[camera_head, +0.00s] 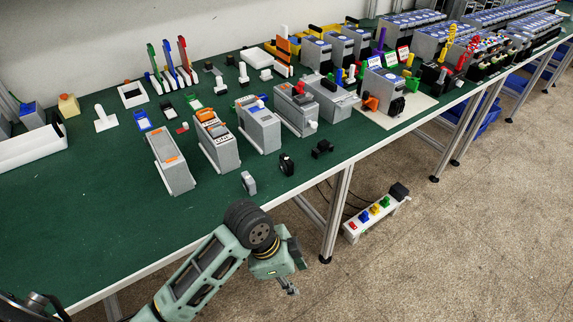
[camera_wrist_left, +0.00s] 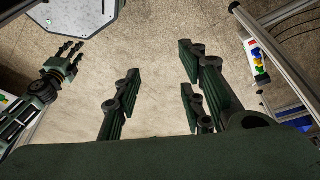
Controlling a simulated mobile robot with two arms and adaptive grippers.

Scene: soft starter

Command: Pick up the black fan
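A small round black part (camera_head: 286,164), which looks like the black fan, stands near the front edge of the green table. Its details are too small to make out. Another small black part (camera_head: 322,148) lies to its right, and a grey round part (camera_head: 248,183) stands to its left. My left gripper (camera_head: 289,275) is off the table's front edge, over the floor, apart from these parts. In the left wrist view its fingers (camera_wrist_left: 158,95) are spread with only floor between them. My right gripper (camera_wrist_left: 71,50) shows at the upper left of that view, fingers apart and empty.
Grey device housings (camera_head: 172,162) stand in a row on the green table (camera_head: 90,215) behind the small parts. A table leg (camera_head: 337,210) and a power strip (camera_head: 376,215) are below the edge. The table's left front is clear.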

